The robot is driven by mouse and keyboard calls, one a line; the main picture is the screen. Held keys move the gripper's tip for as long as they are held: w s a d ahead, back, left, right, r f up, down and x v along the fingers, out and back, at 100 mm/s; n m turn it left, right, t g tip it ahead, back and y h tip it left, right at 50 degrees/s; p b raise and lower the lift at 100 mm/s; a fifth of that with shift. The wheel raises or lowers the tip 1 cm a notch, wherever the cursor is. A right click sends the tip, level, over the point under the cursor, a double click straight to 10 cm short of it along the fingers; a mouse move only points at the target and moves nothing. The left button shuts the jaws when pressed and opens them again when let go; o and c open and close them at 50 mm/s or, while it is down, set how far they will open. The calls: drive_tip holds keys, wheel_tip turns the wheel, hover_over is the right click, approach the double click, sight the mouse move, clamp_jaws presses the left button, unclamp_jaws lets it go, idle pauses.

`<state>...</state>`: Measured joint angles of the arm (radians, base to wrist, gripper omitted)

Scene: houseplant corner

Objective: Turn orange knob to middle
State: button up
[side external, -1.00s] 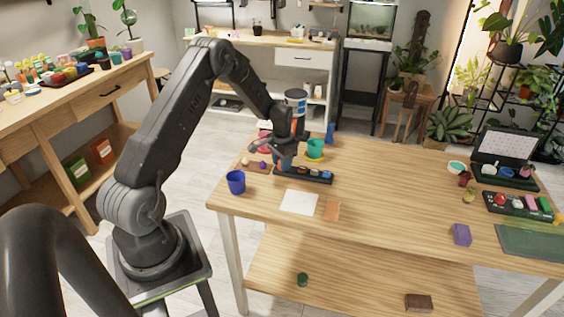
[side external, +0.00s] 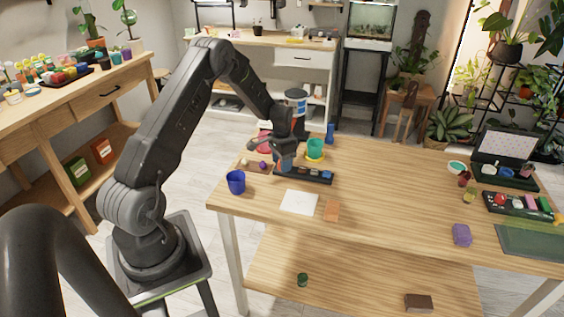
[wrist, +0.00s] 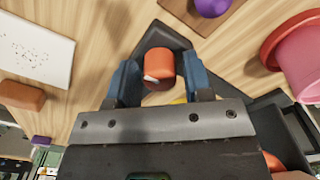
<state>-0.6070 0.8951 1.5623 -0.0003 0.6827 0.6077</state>
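The orange knob (wrist: 160,63) shows in the wrist view on a dark panel (wrist: 262,102). A white mark is at its lower left edge. My gripper (wrist: 160,72) has its two blue fingers on either side of the knob, with what look like narrow gaps, so it appears open around it. In the side view my gripper (side external: 279,165) is low over the left end of the panel (side external: 318,178), which carries several small knobs.
A blue cup (side external: 236,182) stands left of the panel. A teal pot (side external: 315,147) on a yellow saucer and a pinkish-red pot (wrist: 302,60) are close by. A white sheet (side external: 299,202) and an orange block (side external: 332,210) lie in front. The table's middle is mostly clear.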

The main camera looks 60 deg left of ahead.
drive_tip(key=shift+o, duration=1)
wheel_tip(320, 180, up, 14)
